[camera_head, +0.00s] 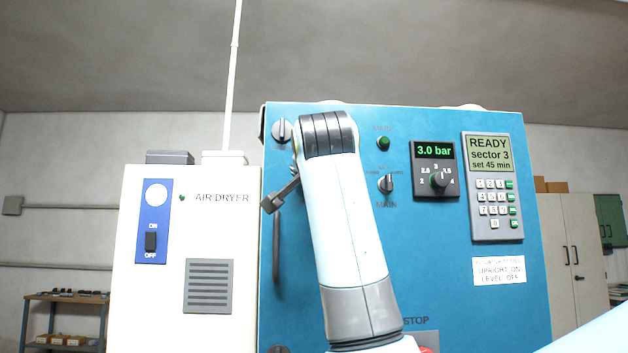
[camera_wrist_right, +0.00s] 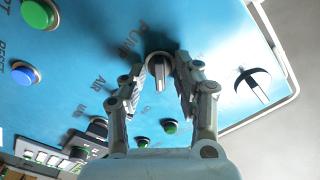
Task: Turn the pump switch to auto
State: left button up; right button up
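The pump switch (camera_wrist_right: 159,75), a round knob with a narrow grey handle, sits on the blue panel under the PUMP lettering in the right wrist view. Its handle lies roughly upright in that picture. My right gripper (camera_wrist_right: 163,65) has one finger on each side of the switch; the fingers look spread, with gaps beside the handle. In the head view my right arm covers the pump switch, and only part of the gripper (camera_head: 281,193) shows at the arm's left. The switch's position lettering is not readable. My left gripper is not in view.
The panel (camera_head: 450,270) also carries the MAIN switch (camera_head: 386,184), a pressure dial (camera_head: 438,181) and a keypad (camera_head: 493,187). The white air dryer (camera_head: 235,265) stands left of the panel.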

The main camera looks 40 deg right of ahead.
jog(key=shift+w, duration=0.1)
jog(key=v, duration=0.7)
jog(key=shift+a, duration=0.15)
dwell(0.4)
